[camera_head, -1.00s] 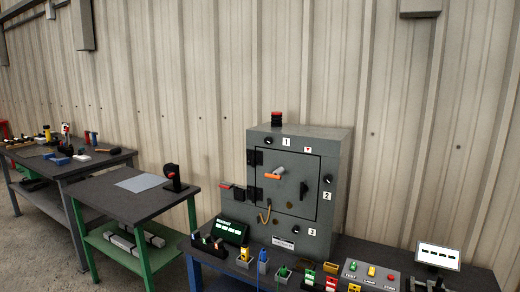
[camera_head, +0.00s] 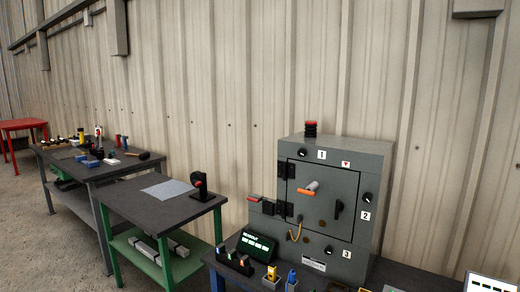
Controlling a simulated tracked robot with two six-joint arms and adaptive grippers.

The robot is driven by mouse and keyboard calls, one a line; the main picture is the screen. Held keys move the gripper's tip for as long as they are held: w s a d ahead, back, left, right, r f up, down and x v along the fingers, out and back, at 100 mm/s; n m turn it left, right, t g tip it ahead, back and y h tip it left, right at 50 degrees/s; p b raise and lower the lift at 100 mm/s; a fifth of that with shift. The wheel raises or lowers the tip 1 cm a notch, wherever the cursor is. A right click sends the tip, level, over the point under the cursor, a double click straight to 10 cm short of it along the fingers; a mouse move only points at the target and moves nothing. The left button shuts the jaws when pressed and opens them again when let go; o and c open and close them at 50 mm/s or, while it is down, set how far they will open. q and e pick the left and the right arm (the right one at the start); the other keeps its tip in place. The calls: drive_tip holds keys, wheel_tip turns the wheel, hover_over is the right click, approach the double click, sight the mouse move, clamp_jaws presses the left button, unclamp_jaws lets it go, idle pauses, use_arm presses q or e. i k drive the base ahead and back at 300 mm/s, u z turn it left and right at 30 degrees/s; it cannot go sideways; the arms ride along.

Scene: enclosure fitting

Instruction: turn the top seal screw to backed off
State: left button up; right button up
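The grey enclosure (camera_head: 372,160) stands on the bench at the right, with its door (camera_head: 330,221) shut. A small dark round screw or knob (camera_head: 302,153) sits at the top of its front, left of the label 1 (camera_head: 322,155). Which way it is turned is too small to tell. A similar dark one (camera_head: 367,197) is by the label 2, and another (camera_head: 346,254) is by the label 3. Neither of my grippers is in view.
The door carries an orange-tipped handle (camera_head: 309,188) and a black latch (camera_head: 338,210). A red-and-black beacon (camera_head: 310,129) stands on top. A green-lit display (camera_head: 257,246) and small coloured items line the bench front. Green-legged (camera_head: 164,207) and grey (camera_head: 87,168) tables stand left.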

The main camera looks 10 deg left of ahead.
sight(301, 153)
drive_tip(key=u, duration=0.5)
drive_tip(key=i, duration=1.35)
drive_tip(key=u, duration=0.2)
